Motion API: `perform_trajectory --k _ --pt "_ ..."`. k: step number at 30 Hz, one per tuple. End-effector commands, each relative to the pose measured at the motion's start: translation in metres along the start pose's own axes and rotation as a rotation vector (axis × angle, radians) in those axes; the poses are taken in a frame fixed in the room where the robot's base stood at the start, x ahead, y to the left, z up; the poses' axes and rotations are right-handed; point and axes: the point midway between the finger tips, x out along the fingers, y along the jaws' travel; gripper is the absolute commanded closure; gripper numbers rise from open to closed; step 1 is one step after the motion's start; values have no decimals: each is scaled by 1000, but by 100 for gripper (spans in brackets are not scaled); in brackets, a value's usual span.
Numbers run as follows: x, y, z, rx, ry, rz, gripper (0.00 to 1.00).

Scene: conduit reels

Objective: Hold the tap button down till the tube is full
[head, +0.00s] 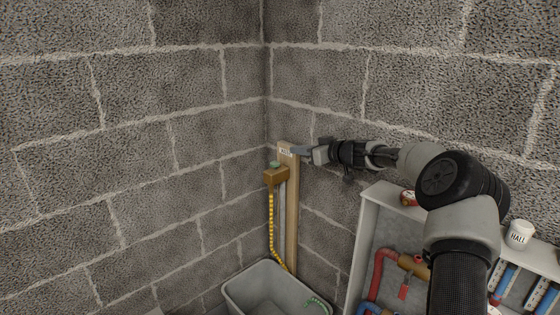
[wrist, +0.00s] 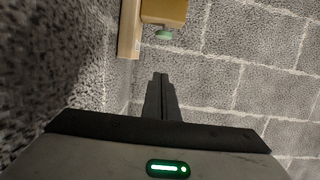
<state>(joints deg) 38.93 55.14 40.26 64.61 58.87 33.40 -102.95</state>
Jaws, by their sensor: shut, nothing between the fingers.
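A brown tap box (head: 276,177) sits on an upright wooden board (head: 292,215) in the wall corner, with a green button (head: 274,165) on its top. In the wrist view the box (wrist: 163,11) and green button (wrist: 163,34) show at the top edge, beyond my fingertips. A narrow grey strip (head: 282,215), perhaps the tube, runs down the board; its fill level cannot be made out. My gripper (head: 297,151) is shut and empty, near the top of the board, up and right of the button. Its closed fingers (wrist: 160,80) appear apart from the button.
A yellow hose (head: 271,230) hangs from the box toward a grey basin (head: 236,291). A pale shelf unit (head: 367,225) with red and blue pipes stands at right, carrying a white "HALL" cup (head: 519,234). Block walls close in the corner.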

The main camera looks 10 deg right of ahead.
Motion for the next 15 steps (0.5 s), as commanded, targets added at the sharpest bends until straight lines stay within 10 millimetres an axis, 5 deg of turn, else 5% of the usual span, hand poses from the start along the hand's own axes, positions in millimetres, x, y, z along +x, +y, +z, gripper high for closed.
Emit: perform_trajectory --k 15 --pt "95 -3 -1 -2 -1 -3 100"
